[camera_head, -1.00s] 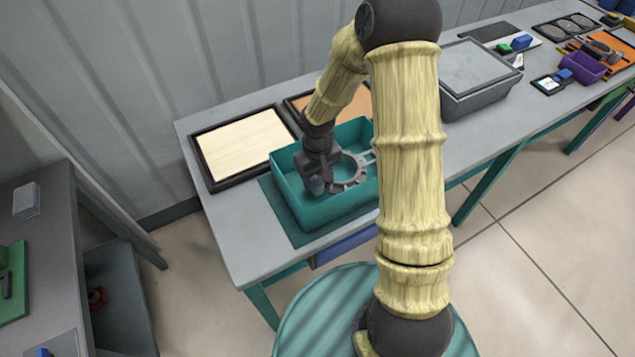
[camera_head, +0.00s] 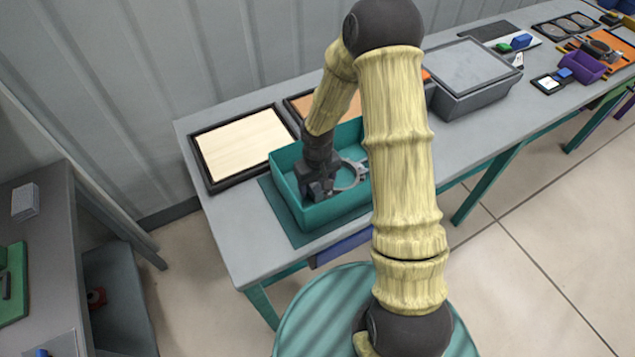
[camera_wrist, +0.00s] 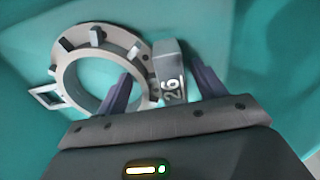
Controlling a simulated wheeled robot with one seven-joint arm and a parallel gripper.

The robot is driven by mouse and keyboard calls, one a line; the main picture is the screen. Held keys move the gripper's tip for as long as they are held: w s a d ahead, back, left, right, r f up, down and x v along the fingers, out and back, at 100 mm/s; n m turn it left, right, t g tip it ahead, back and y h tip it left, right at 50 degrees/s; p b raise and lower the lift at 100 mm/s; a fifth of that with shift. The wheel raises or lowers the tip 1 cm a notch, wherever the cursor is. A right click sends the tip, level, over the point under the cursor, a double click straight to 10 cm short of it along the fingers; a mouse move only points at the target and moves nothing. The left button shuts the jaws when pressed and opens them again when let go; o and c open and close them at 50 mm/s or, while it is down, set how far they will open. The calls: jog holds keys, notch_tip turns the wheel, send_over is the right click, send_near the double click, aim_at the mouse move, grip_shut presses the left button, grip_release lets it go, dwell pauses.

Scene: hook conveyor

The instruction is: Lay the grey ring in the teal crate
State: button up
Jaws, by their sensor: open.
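The grey ring (camera_head: 352,177) is inside the teal crate (camera_head: 335,214), partly hidden by my arm. In the wrist view the ring (camera_wrist: 117,42) has several raised blocks and a small square loop at its left. A grey block marked 26 (camera_wrist: 168,72) stands at its right side and seems joined to it. My gripper (camera_head: 318,192) is down in the crate, left of the ring's opening. In the wrist view my gripper (camera_wrist: 163,88) is open, with its fingers apart on either side of the marked block. Contact between the ring and the crate floor is hard to see.
A framed wooden board (camera_head: 243,146) lies left of the crate, and an orange panel (camera_head: 300,106) lies behind it. A grey lidded bin (camera_head: 473,78) stands to the right. A purple tray (camera_head: 584,67) is farther right. The crate walls surround my gripper.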

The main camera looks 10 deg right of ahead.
notch_tip(320, 180, up, 12)
jog(key=shift+r, duration=0.15)
dwell(0.4)
dwell(0.4)
jog(key=s+d+r+m+t, duration=0.1)
jog(key=s+d+r, duration=0.1)
jog(key=s, duration=0.4)
jog(key=s+d+r+m+t, duration=0.1)
jog(key=s+d+r+m, duration=0.1)
jog(key=s, duration=0.4)
notch_tip(320, 180, up, 3)
jog(key=shift+s+d+f+m+t, duration=0.1)
jog(key=shift+s+d+m+t, duration=0.25)
jog(key=shift+d, duration=0.15)
